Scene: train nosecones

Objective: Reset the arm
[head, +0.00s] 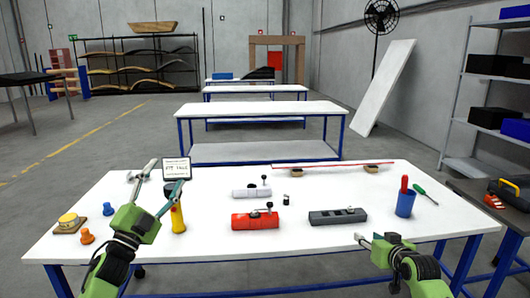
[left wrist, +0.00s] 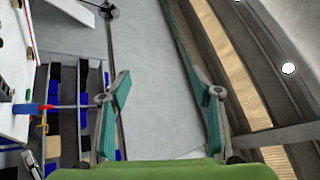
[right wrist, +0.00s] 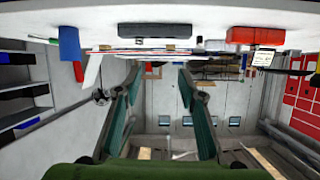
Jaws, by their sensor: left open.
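My left gripper (head: 166,175) is raised over the left part of the white table (head: 330,245). Its two fingers stand wide apart with nothing between them, as the left wrist view (left wrist: 158,85) also shows. My right gripper (head: 360,238) is at the table's front edge, right of centre. In the right wrist view (right wrist: 159,75) its fingers are apart and empty, and the tabletop shows upside down along the top. Neither gripper touches an object that I can see.
On the table are a red block (head: 255,220), dark grey block (head: 337,216), white block (head: 250,192), blue cup (head: 405,204) with a red-handled tool, yellow flashlight (head: 178,217), orange piece (head: 87,236) and small sign (head: 177,168). Shelves (head: 490,95) stand right. The table's front middle is clear.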

